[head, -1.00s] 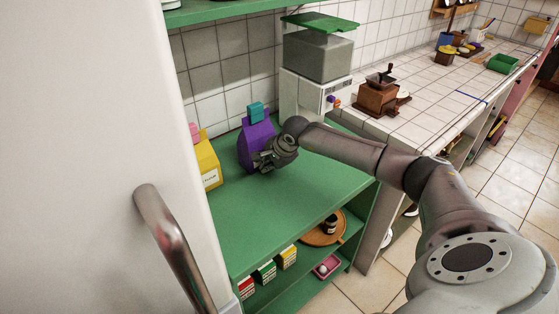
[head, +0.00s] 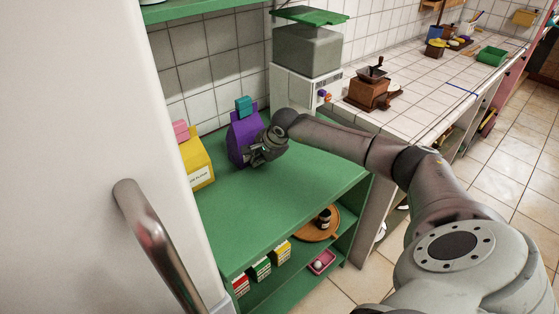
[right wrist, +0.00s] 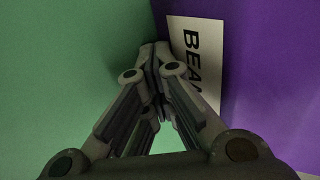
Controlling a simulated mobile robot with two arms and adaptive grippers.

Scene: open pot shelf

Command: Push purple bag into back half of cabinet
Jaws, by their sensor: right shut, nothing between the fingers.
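The purple bag (head: 241,137) with a teal clip (head: 243,105) on top stands upright on the green cabinet's top surface (head: 255,205), near the tiled back wall. My right gripper (head: 252,160) is shut and empty, low at the front of the bag. In the right wrist view the closed fingertips (right wrist: 154,60) are close against the purple bag (right wrist: 262,55), beside its white label (right wrist: 194,62) reading "BEA"; I cannot tell whether they touch it. The green surface (right wrist: 70,60) fills the left of that view. My left gripper is not in view.
A yellow flour bag (head: 197,163) with a pink clip stands left of the purple bag. A white door with a metal handle (head: 155,240) is at left. The front green surface is clear.

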